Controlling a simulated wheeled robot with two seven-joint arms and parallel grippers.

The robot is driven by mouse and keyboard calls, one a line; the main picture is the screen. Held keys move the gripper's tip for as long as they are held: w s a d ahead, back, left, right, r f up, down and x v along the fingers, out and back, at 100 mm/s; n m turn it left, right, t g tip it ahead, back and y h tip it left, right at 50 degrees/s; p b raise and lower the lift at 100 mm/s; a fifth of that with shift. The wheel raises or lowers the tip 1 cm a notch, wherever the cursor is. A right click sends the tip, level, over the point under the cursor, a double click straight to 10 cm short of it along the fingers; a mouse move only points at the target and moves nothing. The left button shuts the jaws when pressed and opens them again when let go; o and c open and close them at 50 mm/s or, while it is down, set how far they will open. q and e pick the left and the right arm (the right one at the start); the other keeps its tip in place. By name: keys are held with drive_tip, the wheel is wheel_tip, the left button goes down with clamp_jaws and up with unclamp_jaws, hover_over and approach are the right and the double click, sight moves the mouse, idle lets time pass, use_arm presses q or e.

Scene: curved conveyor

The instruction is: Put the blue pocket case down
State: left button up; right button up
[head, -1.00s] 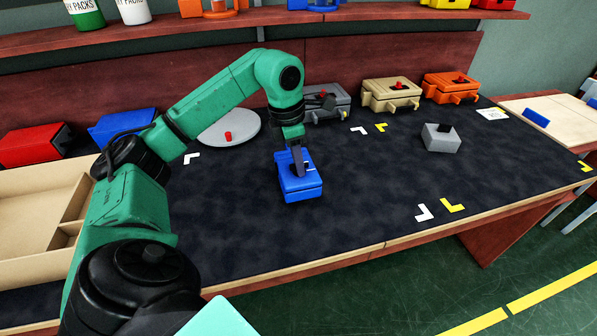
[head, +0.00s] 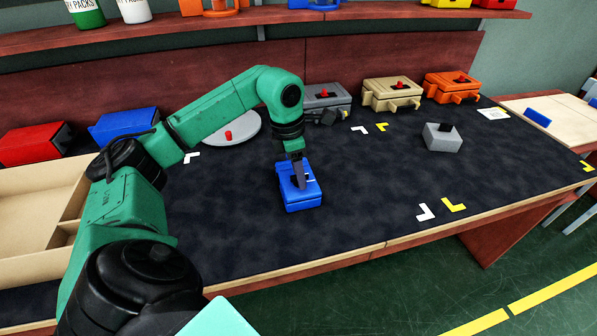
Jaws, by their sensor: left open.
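The blue pocket case (head: 303,199) is a small blue box on the dark mat (head: 370,215), near the middle of the bench in the head view. It appears to rest on the mat. My left gripper (head: 300,180) points down at the top of the case, with its fingers at the case's upper part. Its jaws are open, and the fingers partly hide the case top. I cannot tell whether a finger still touches the case. My right gripper is not in view.
A round grey plate with a red knob (head: 232,129), and grey, tan (head: 391,94) and orange (head: 452,87) cases line the back. A wooden tray (head: 30,210) is at left. The mat's front middle is clear.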

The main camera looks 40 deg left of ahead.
use_arm(q)
wheel_tip(320, 180, up, 12)
drive_tip(key=s+a+p, duration=0.1)
drive_tip(key=p, duration=0.1)
drive_tip(key=shift+s+f, duration=0.2)
